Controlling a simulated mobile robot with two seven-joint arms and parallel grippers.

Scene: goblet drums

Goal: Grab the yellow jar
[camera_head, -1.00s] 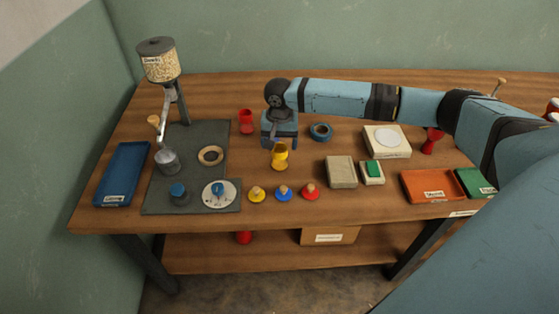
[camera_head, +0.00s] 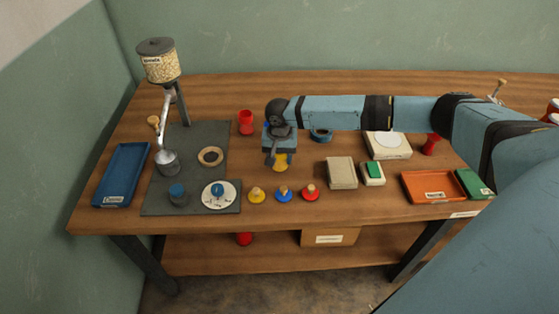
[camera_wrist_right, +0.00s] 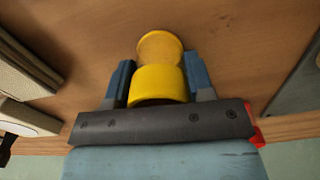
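The yellow jar (camera_head: 281,165), narrow-waisted, stands on the wooden table; the gripper hides its upper part in the head view. My right gripper (camera_head: 279,151) points down over it. In the right wrist view, the two blue fingers of the right gripper (camera_wrist_right: 159,72) stand on either side of the yellow jar (camera_wrist_right: 160,84). They look open, very close to its sides, with no clear grip. My left gripper is not in view.
A red jar (camera_head: 246,122) stands left of the gripper and a blue ring (camera_head: 320,135) lies to its right. Yellow, blue and red knobbed pieces (camera_head: 283,194) sit in front. A beige block (camera_head: 341,173) lies to the right, and a grey mat (camera_head: 205,136) to the left.

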